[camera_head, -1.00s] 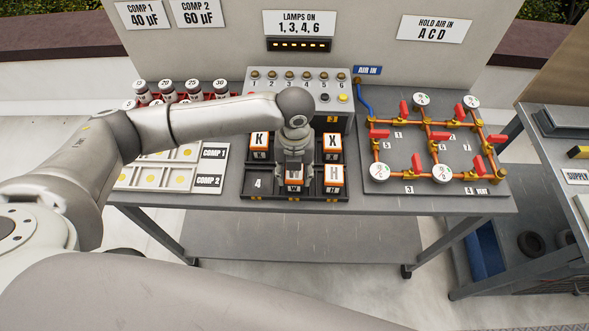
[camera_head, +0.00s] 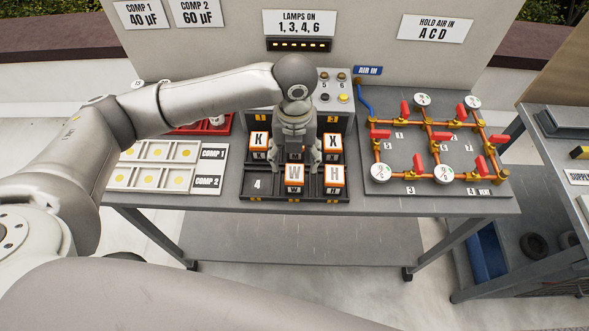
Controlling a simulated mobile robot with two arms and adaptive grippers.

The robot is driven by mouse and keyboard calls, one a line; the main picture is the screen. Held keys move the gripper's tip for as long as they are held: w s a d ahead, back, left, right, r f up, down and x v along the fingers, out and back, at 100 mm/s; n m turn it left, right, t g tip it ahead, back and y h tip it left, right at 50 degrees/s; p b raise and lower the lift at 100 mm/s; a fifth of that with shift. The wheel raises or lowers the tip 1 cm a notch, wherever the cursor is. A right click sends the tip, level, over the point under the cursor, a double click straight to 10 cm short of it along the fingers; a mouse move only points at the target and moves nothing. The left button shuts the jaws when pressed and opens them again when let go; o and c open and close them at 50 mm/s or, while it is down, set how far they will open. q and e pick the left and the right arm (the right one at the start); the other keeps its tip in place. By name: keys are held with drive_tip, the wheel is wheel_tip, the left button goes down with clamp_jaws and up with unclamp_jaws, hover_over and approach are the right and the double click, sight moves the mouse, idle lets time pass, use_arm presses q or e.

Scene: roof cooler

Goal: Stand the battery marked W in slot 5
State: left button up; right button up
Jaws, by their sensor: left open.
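The battery marked W (camera_head: 294,175), with a white top and orange edges, stands in the front middle compartment of the black rack (camera_head: 262,197), between the bare slot marked 4 (camera_head: 259,184) and the battery marked H (camera_head: 334,174). It looks upright, level with H. The number under it is hidden or too small to read. My left gripper (camera_head: 296,162) points down just above and behind W, its fingers apart with nothing held. It hides the rack's back middle compartment. My right gripper is not in view.
Batteries K (camera_head: 259,140) and X (camera_head: 332,142) stand in the back corners of the rack. My left arm covers part of the lamp panel (camera_head: 340,87) and the red tray (camera_head: 218,125). A valve board (camera_head: 400,185) is at right, a COMP tray (camera_head: 128,184) at left.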

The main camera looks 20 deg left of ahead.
sight(295, 173)
use_arm(q)
wheel_tip(295, 173, up, 6)
drive_tip(key=shift+f+b, duration=0.1)
drive_tip(key=shift+b, duration=0.25)
